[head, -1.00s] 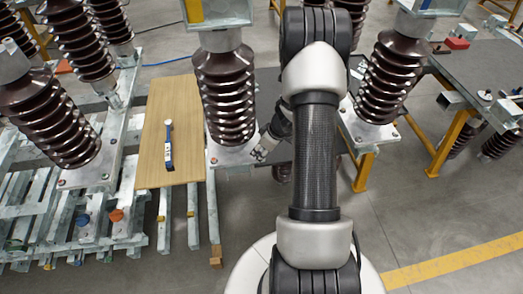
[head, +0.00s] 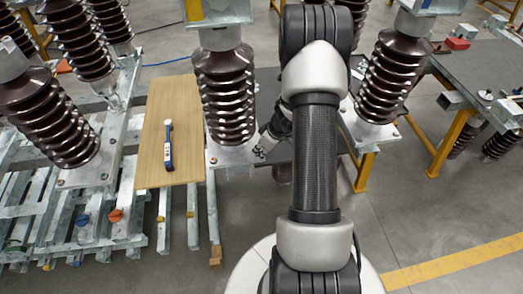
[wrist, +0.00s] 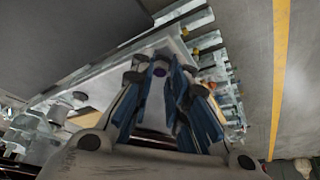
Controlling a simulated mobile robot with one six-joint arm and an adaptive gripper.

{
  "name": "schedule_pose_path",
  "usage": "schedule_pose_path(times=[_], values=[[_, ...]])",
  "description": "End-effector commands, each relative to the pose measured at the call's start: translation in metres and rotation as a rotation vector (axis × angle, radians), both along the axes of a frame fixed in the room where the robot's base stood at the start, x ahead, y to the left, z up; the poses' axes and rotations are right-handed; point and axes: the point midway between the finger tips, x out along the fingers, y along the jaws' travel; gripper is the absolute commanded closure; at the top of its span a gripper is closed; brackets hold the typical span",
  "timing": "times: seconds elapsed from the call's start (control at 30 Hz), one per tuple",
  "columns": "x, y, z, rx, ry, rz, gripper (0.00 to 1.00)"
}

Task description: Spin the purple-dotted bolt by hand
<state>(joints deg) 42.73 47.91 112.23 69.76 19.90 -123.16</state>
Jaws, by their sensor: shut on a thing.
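The purple-dotted bolt (wrist: 159,71) shows in the wrist view as a small dark purple spot at the tips of my gripper (wrist: 163,80). The blue-sided fingers are shut on it, one on either side. In the head view my gripper (head: 261,150) is beside the right side of the square metal base plate (head: 229,155) under the middle brown insulator (head: 226,92). The bolt itself cannot be made out in the head view.
A wooden board (head: 157,115) with a blue-handled hammer (head: 168,147) on it lies left of the plate. Other ribbed insulators (head: 383,85) stand on both sides. Galvanized rails (head: 75,215) run at the lower left. A yellow-legged table (head: 455,142) stands right.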

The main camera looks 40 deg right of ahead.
Motion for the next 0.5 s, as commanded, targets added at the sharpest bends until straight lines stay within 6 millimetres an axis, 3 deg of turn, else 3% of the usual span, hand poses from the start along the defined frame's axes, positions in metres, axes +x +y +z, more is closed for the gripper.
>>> schedule_pose_path(times=[0.5], values=[[-0.0009,0.0026,-0.0029,-0.003,0.000,-0.248,1.00]])
